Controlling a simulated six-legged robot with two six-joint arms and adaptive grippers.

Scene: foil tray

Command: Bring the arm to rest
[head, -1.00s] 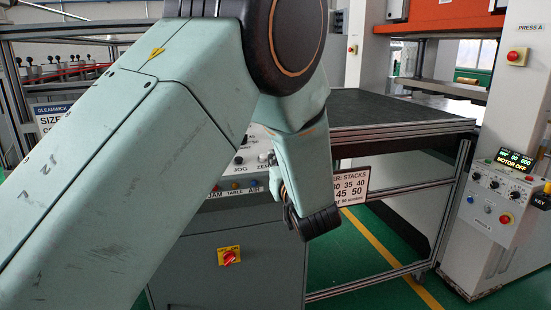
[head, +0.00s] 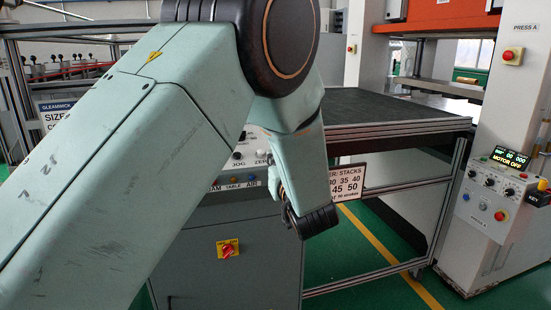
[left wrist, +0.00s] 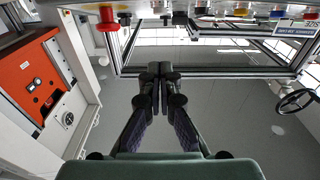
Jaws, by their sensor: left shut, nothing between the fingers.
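My left arm (head: 130,150) comes in from the left of the head view and fills much of its left half. It bends at a dark round joint near the top. My left gripper (head: 316,222) hangs down in front of the table frame, its fingers pointing downward. In the left wrist view my left gripper (left wrist: 159,70) shows its two dark fingers together, shut with nothing between them. My right gripper is not in view.
A dark-topped table (head: 385,110) on a metal frame stands behind the gripper. A grey cabinet (head: 225,260) with a red switch is beside it. A white control box (head: 492,195) reading MOTOR OFF is at right. Green floor with a yellow line (head: 395,265) shows below.

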